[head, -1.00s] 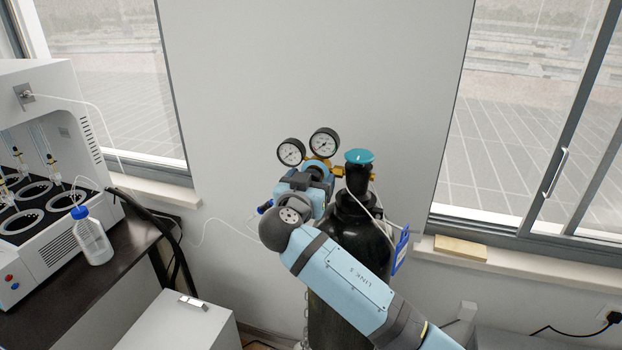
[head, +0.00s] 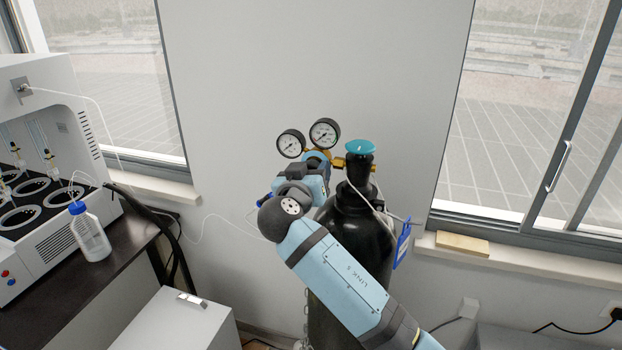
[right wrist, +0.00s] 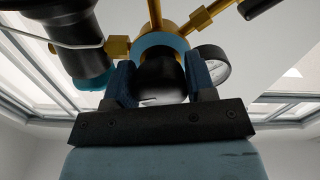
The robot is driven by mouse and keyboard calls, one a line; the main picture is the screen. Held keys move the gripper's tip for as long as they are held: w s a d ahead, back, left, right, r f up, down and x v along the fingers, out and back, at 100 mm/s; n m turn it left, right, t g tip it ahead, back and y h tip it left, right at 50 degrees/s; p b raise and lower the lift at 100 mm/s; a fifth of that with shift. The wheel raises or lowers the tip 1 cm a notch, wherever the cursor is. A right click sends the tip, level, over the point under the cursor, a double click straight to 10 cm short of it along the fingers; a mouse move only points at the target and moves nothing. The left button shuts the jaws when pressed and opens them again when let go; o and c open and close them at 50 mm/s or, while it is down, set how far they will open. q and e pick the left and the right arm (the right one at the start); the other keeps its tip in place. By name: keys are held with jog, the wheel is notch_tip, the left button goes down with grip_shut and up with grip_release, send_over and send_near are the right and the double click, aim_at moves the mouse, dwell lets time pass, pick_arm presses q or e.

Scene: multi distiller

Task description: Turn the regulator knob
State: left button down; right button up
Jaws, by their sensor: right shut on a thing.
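The regulator (head: 342,162) is brass with two round gauges, and it is fixed to a black gas cylinder (head: 352,232) with a teal top. My right gripper (head: 316,168) is in front of the regulator and hides its knob in the head view. In the right wrist view the black regulator knob (right wrist: 163,80) sits between the two blue finger pads of my right gripper (right wrist: 160,84), which is shut on it. A light blue ring (right wrist: 160,44) lies behind the knob. My left gripper is not in view.
A distiller (head: 40,150) and a blue-capped bottle (head: 91,236) stand on the dark bench at left. A white cabinet (head: 175,322) is below. The wall behind is bare.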

jog(key=shift+n, duration=0.9)
jog(key=n, duration=0.3)
jog(key=shift+r+n+p, duration=0.2)
jog(key=shift+n+p, duration=0.2)
jog(key=n+p, duration=0.1)
jog(key=n, duration=0.2)
jog(key=shift+d+n+p, duration=0.1)
jog(key=shift+n+p, duration=0.2)
jog(key=shift+p, duration=0.05)
jog(key=n+p, duration=0.1)
jog(key=n, duration=0.1)
jog(key=shift+n, duration=0.8)
jog(key=shift+p, duration=0.3)
